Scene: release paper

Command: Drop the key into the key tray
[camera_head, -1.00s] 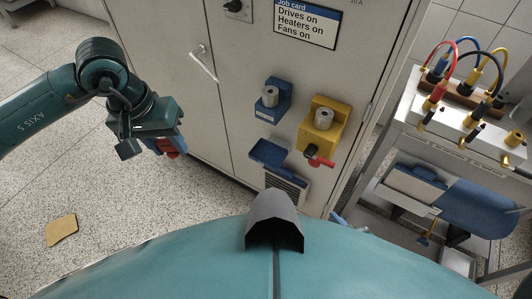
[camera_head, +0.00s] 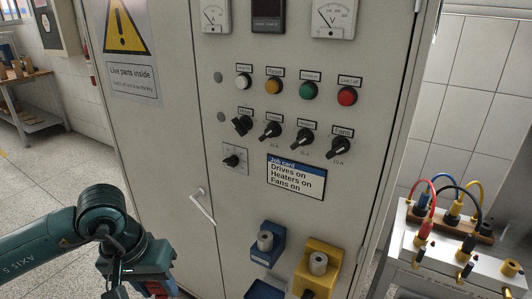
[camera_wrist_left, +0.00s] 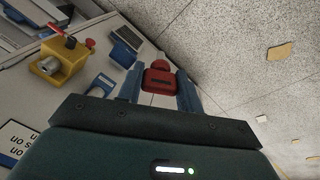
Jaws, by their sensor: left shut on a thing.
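My left gripper (camera_wrist_left: 160,92) is shut on a red key (camera_wrist_left: 158,80), seen between its blue-grey fingers in the left wrist view. In the head view the gripper (camera_head: 156,288) is at the bottom left, in front of the grey cabinet, with its fingertips cut off by the frame. The blue key tray (camera_head: 265,290) is fixed low on the cabinet, to the right of the gripper, with only its top showing. It also shows in the left wrist view (camera_wrist_left: 124,52), left of and apart from the held key. My right gripper is not in view.
A blue lock bracket (camera_head: 265,247) and a yellow lock box (camera_head: 313,280) stick out above and beside the tray. A red handle (camera_wrist_left: 72,42) sits on the yellow box. A door handle (camera_head: 202,207) protrudes nearer my arm. A cable bench (camera_head: 440,265) stands right.

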